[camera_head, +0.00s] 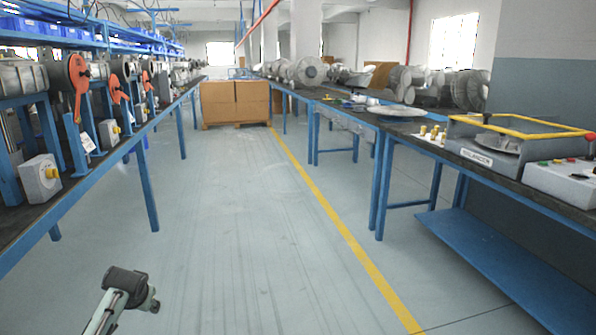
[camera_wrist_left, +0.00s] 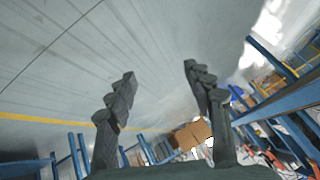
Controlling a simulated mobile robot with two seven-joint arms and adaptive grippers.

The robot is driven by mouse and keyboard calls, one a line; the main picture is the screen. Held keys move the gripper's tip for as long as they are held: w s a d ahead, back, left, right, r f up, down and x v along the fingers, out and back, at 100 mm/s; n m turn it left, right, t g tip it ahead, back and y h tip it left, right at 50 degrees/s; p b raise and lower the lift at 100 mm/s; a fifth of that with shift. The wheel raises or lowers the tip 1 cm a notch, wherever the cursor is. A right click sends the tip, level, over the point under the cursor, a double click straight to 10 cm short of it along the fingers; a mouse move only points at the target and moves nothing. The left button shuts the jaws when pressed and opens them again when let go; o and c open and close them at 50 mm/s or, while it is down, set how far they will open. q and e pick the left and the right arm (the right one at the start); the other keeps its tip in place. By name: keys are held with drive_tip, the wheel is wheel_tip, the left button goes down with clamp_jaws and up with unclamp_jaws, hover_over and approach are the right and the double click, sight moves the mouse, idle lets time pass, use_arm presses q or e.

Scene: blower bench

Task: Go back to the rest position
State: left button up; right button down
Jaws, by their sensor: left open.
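My left gripper (camera_wrist_left: 159,70) shows in the left wrist view. Its two dark fingers stand wide apart, with nothing between them. Only floor and distant benches lie beyond the fingertips. In the head view, a part of my left arm shows at the bottom left, above the open floor; whether the fingers are open cannot be made out there. My right gripper is in neither view.
A blue-legged bench (camera_head: 100,165) with machines runs along the left. Another bench (camera_head: 475,172) with a yellow-framed unit (camera_head: 520,128) runs along the right. Cardboard boxes (camera_head: 235,99) stand at the aisle's far end. The grey floor (camera_head: 230,220) between is clear, with a yellow line (camera_head: 340,225).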

use_arm(q)
drive_tip(key=s+d+f+g+h, duration=0.1)
drive_tip(key=s+d+f, duration=0.2)
drive_tip(key=s+f, duration=0.4)
drive_tip(key=s+d+f, duration=0.4)
drive_tip(key=s+f, duration=0.1)
drive_tip(key=s, duration=0.3)
drive_tip(key=s+d+f+g, duration=0.1)
drive_tip(key=s+d+f, duration=0.1)
drive_tip(key=s, duration=0.8)
drive_tip(key=s+d+f+m+g+h, duration=0.1)
drive_tip(key=s+d+f, duration=0.1)
drive_tip(key=s, duration=0.9)
drive_tip(key=shift+d+f+h, duration=0.2)
drive_tip(key=shift+d+h, duration=0.1)
drive_tip(key=shift+d, duration=0.4)
